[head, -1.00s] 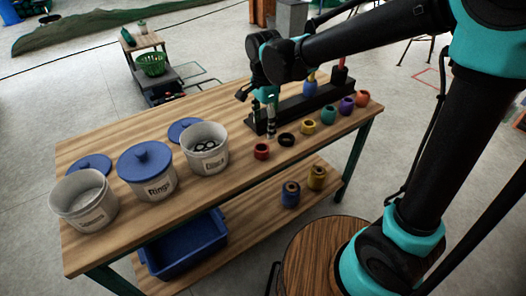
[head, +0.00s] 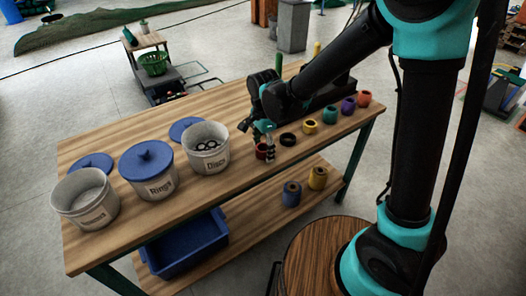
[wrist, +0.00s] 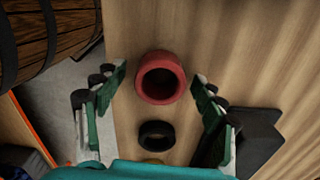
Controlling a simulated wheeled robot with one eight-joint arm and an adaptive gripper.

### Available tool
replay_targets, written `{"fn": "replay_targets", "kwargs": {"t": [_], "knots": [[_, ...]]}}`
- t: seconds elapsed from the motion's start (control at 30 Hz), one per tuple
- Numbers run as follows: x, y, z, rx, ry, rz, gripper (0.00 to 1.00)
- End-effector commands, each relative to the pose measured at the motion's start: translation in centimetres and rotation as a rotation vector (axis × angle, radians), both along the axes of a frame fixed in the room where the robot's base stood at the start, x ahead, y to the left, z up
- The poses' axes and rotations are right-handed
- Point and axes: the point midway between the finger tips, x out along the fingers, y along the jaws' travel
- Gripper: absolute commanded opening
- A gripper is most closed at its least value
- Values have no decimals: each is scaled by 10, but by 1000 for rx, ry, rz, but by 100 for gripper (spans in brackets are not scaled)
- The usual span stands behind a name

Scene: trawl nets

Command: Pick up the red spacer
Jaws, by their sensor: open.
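The red spacer (head: 261,151) is a short ring on the wooden table (head: 105,143), near its front edge. In the wrist view the red spacer (wrist: 161,77) lies on its flat face with its hole up. My gripper (head: 265,148) is over it in the head view and partly covers it. In the wrist view my gripper (wrist: 160,75) is open, with one finger to each side of the red spacer. Gaps show between the fingers and the ring. How high the fingertips are above the table I cannot tell.
A black ring (wrist: 156,134) lies close to the red spacer. Yellow (head: 309,127), teal (head: 329,114), purple (head: 348,105) and orange (head: 364,98) rings continue the row. A dark rack with pegs stands behind. The "Discs" bucket (head: 207,160) stands to the left.

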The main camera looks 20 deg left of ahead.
Motion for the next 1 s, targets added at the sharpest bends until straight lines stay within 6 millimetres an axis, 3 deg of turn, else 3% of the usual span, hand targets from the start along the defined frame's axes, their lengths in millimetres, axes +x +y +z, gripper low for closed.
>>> {"fn": "replay_targets", "kwargs": {"t": [0.2, 0.6, 1.0], "knots": [[0, 0, 0, 0, 0, 0, 68], [0, 0, 0, 0, 0, 0, 18], [0, 0, 6, 0, 0, 0, 17]]}}
